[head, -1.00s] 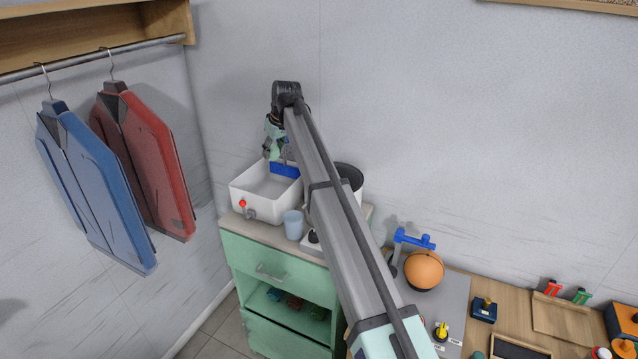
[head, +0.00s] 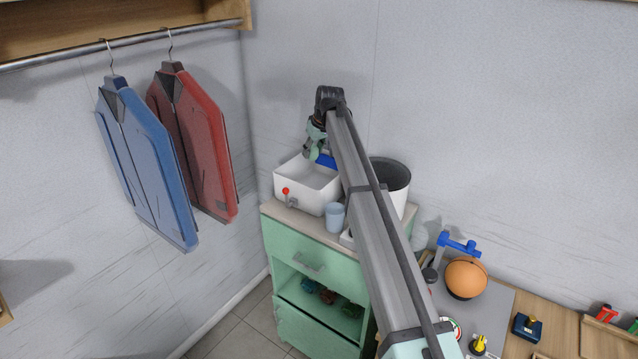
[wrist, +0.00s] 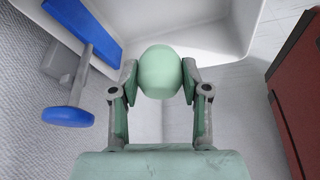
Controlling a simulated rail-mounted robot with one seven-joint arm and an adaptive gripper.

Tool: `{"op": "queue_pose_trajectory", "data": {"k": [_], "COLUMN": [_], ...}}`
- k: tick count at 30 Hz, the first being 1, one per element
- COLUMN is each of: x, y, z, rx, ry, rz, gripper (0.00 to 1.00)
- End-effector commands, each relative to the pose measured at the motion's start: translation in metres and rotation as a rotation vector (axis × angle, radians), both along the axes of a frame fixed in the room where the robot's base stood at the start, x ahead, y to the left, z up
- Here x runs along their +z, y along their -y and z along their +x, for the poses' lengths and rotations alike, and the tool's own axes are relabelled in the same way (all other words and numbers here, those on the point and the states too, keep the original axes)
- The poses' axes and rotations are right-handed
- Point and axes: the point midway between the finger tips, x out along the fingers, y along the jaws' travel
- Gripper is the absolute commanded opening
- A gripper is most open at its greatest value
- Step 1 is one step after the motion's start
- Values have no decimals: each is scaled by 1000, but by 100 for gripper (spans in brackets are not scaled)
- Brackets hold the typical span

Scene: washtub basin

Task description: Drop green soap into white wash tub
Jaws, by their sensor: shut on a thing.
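The green soap (wrist: 160,72) is a rounded pale-green piece between the two fingers of my gripper (wrist: 160,82) in the wrist view. The fingers are shut on it from both sides. In the head view my gripper (head: 312,152) hangs above the back part of the white wash tub (head: 300,199), which stands on the green cabinet. White tub surfaces (wrist: 215,52) show behind and around the soap in the wrist view. The soap looks held clear of them, but its exact height is hard to tell. In the head view the soap is not clearly distinguishable.
A blue-ended fixture (wrist: 95,35) is left of my gripper, at the tub's back. A light-blue cup (head: 335,217) and a white bin (head: 392,180) stand right of the tub. The tub's front has a red-knobbed tap (head: 288,194). Blue and red jackets (head: 200,140) hang left.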

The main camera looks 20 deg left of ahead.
Motion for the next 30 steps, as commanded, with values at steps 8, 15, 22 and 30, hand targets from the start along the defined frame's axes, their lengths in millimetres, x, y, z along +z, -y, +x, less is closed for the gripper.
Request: {"op": "queue_pose_trajectory", "data": {"k": [8,15,22,30], "x": [-4,-4,-4,19], "y": [0,0,0,8], "z": [0,0,0,-5], "rx": [0,0,0,0], "ry": [1,0,0,2], "rz": [1,0,0,1], "gripper": [11,76,76,76]}}
